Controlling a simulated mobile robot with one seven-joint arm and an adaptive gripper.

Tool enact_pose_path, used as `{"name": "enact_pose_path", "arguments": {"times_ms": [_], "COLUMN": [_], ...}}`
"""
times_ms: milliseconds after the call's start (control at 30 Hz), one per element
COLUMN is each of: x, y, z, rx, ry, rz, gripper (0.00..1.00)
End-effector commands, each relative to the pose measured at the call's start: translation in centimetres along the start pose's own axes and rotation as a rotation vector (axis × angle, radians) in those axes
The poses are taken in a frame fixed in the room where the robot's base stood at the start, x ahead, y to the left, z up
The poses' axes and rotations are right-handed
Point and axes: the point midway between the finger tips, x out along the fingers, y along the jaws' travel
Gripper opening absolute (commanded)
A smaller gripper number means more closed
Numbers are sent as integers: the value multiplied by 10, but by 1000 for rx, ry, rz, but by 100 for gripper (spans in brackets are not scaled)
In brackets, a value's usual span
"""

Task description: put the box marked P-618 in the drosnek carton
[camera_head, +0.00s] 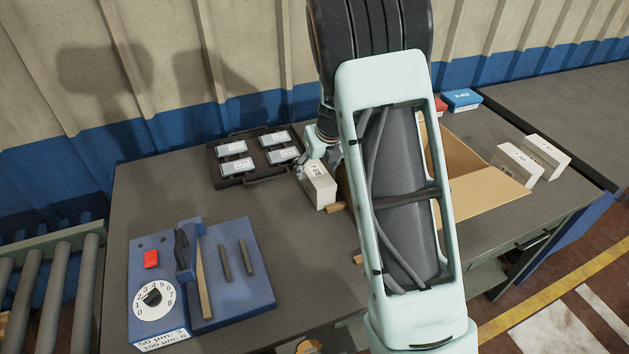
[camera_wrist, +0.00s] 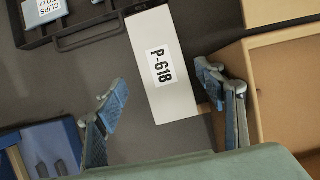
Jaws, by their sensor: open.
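The white box marked P-618 (camera_wrist: 162,70) lies on the grey table in the wrist view, its label readable. In the head view it appears as a white box (camera_head: 321,187) just left of my arm. My gripper (camera_wrist: 163,80) is open, its two blue-padded fingers apart on either side of the box's near part, with no visible grip on it. In the head view my gripper (camera_head: 309,160) is partly hidden at the box's far left. An open brown carton (camera_head: 486,197) is right of the box, partly behind my arm; its wall also shows in the wrist view (camera_wrist: 254,75). I see no drosnek marking.
A black case (camera_head: 225,182) with several labelled packs lies left of the box. A blue fixture (camera_head: 235,285) with a dial stands at the front left. Two white boxes (camera_head: 517,163) stand right of the carton. A blue box (camera_head: 462,99) lies at the back.

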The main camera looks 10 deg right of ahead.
Motion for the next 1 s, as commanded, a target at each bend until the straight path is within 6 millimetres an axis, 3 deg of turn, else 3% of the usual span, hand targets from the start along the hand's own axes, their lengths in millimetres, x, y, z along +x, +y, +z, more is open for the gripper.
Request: {"name": "enact_pose_path", "arguments": {"times_ms": [300,667,1000], "x": [49,58,57], "y": [-1,0,0], "z": [-1,0,0], "rx": [0,0,0], "ry": [3,1,1], "rz": [0,0,0], "gripper": [64,64,27]}}
